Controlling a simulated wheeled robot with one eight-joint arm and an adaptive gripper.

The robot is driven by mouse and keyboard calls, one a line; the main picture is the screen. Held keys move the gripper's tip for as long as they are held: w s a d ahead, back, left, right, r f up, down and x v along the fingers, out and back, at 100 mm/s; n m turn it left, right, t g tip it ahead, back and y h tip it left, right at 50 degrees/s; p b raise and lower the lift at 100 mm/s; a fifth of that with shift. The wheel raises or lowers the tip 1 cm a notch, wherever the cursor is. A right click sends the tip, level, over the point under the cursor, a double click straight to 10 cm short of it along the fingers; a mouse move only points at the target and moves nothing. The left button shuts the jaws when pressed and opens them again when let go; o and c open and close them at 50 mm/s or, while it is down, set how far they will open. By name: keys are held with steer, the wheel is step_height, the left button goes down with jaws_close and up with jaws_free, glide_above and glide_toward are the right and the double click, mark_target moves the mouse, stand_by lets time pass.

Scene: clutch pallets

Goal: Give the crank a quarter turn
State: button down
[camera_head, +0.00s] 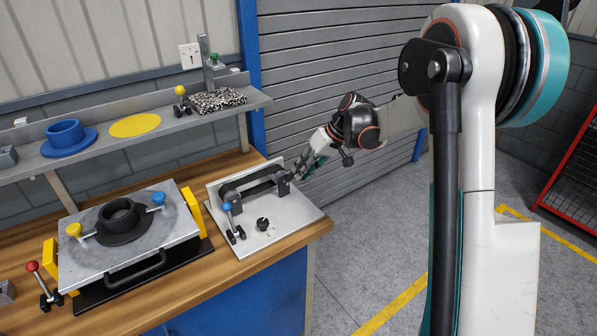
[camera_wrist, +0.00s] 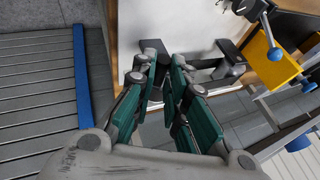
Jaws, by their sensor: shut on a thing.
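A pale metal plate (camera_head: 290,220) lies on the right end of the wooden bench. A dark shaft fixture (camera_head: 254,184) stands on it between two end blocks. My gripper (camera_head: 302,170) is at the fixture's right end, reaching in from the right. In the wrist view my gripper (camera_wrist: 165,62) has its teal fingers close together, shut on the crank at that end. The crank is mostly hidden by the fingers, so I cannot tell its angle. The plate (camera_wrist: 185,25) and the dark fixture (camera_wrist: 212,66) also show there.
A blue-knobbed clamp (camera_head: 228,208) and a black knob (camera_head: 262,224) stand on the same plate. Left of it is a grey pallet (camera_head: 80,262) with a black ring. A shelf (camera_head: 150,134) runs behind. The floor (camera_head: 350,232) right of the bench is clear.

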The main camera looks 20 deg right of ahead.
steer(key=w+d+f+m+g+y+b, duration=0.1)
steer(key=f+y+b, duration=0.4)
steer(key=y, duration=0.5)
steer(key=shift+d+f+m+b, duration=0.35)
steer(key=shift+d+m+b, duration=0.65)
steer(key=shift+b, duration=0.25)
steer(key=c, duration=1.6)
jaws_free()
steer(key=d+r, duration=0.1)
steer(key=d, duration=0.6)
steer(key=shift+s+d, duration=0.2)
steer(key=shift+s, duration=0.05)
